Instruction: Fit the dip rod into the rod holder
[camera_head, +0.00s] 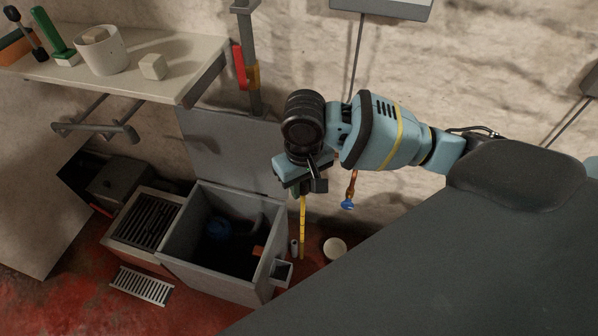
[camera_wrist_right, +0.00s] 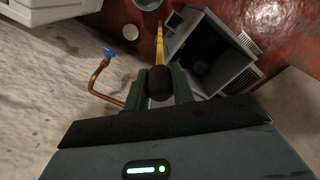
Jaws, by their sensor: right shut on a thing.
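The dip rod is a thin yellow rod (camera_head: 303,226) with a dark grip (camera_wrist_right: 160,82). My right gripper (camera_head: 306,186) is shut on that grip, seen between its fingers in the wrist view. The rod hangs down nearly upright from it, in front of the wall and right of the open grey bin. In the wrist view the yellow shaft (camera_wrist_right: 159,42) runs away from the fingers. A small open square box (camera_head: 282,271) at the bin's right corner looks like the rod holder. In the head view the rod's lower end appears above and right of it; their gap in depth cannot be told. My left gripper is not in view.
The open grey bin (camera_head: 180,262) has a raised lid (camera_head: 228,150) behind it. A copper pipe with a blue tap (camera_head: 347,205) stands out from the wall right of the rod. A shelf (camera_head: 150,80) with a white cup is upper left. A white round container (camera_head: 334,248) is on the floor.

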